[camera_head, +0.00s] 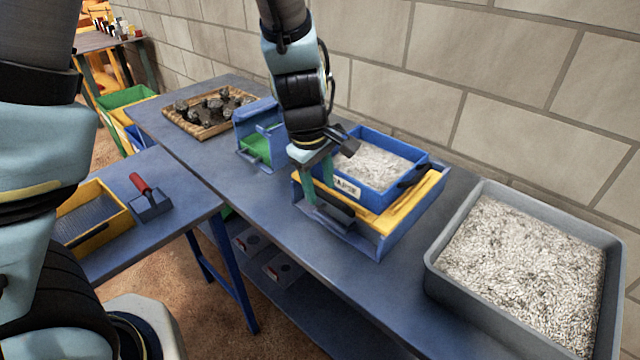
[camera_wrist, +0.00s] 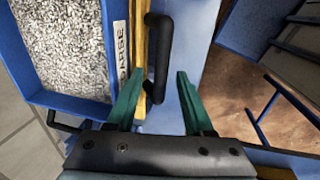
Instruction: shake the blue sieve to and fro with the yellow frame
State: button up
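The blue sieve (camera_head: 375,186), filled with pale chips, sits in the yellow frame (camera_head: 412,210) on the long table. In the wrist view the sieve (camera_wrist: 71,103) is at the left, with a label on its side beside the yellow frame's edge (camera_wrist: 139,40). A black handle (camera_wrist: 163,45) stands off that yellow edge; it also shows in the head view (camera_head: 334,212). My gripper (camera_head: 319,193) is over the frame's near left side. Its green fingers are apart in the wrist view (camera_wrist: 160,73), with the handle's near end between their tips; I cannot tell the depth.
A grey tray of pale chips (camera_head: 436,262) is at the right. A blue box with green inside (camera_head: 258,122) and a wooden tray of dark rocks (camera_head: 205,134) stand farther left. A brick wall (camera_head: 440,60) runs close behind. A yellow-framed sieve (camera_head: 118,212) lies on the side table.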

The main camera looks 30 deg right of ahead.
notch_tip(320, 180, up, 11)
jog(key=a+p, duration=0.1)
jog(key=a, duration=0.1)
jog(key=shift+s+f, duration=0.2)
jog(key=shift+s, duration=0.1)
dwell(0.3)
